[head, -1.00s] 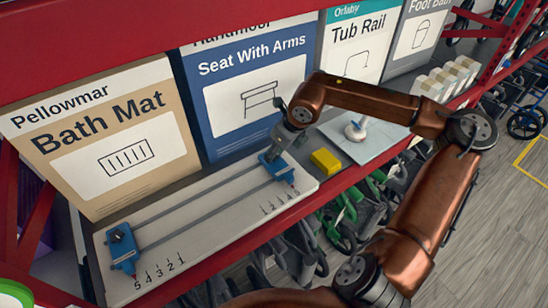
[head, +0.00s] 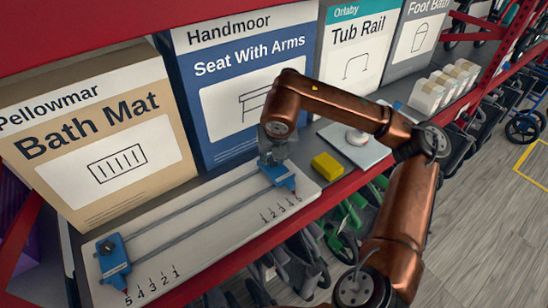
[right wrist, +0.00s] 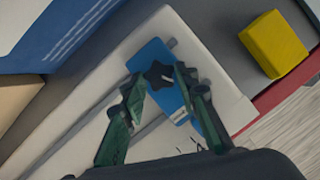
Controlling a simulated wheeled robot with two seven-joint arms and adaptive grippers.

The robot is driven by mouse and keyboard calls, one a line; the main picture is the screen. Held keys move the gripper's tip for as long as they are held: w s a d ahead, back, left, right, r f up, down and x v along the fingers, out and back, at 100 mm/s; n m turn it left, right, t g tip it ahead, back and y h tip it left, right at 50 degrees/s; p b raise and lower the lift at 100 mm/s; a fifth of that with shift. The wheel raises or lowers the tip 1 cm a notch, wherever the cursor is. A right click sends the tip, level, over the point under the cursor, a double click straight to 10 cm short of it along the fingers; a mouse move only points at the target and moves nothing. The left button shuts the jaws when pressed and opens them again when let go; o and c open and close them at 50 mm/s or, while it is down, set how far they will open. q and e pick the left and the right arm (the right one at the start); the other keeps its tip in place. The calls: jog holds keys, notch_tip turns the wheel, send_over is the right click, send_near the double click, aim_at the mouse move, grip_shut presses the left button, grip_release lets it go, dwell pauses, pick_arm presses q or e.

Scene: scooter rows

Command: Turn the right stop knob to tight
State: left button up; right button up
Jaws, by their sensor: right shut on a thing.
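The right stop is a blue block (head: 284,179) at the right end of two rails on a white board (head: 205,235). Its black star-shaped knob (right wrist: 158,75) shows in the right wrist view, with a small pale mark at its right side. My right gripper (head: 270,160) is at this stop from above. In the wrist view its green-padded fingers (right wrist: 157,82) are shut on the knob, one on each side. In the head view the gripper mostly hides the knob. The left stop (head: 113,257), also blue with a black knob, sits at the other end. My left gripper is out of view.
A yellow block (head: 326,166) lies just right of the right stop. A pale plate with a white round piece (head: 357,136) is beyond it. Large boxes, Bath Mat (head: 100,130) and Seat With Arms (head: 245,80), stand close behind. The red shelf edge (head: 250,243) runs along the front.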

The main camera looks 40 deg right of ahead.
dwell(0.5)
jog(key=o, duration=1.1)
jog(key=shift+o, duration=0.2)
jog(key=shift+r, duration=0.15)
jog(key=v, duration=1.1)
jog(key=shift+a+r, duration=0.2)
jog(key=shift+r, duration=0.1)
jog(key=shift+s, duration=0.1)
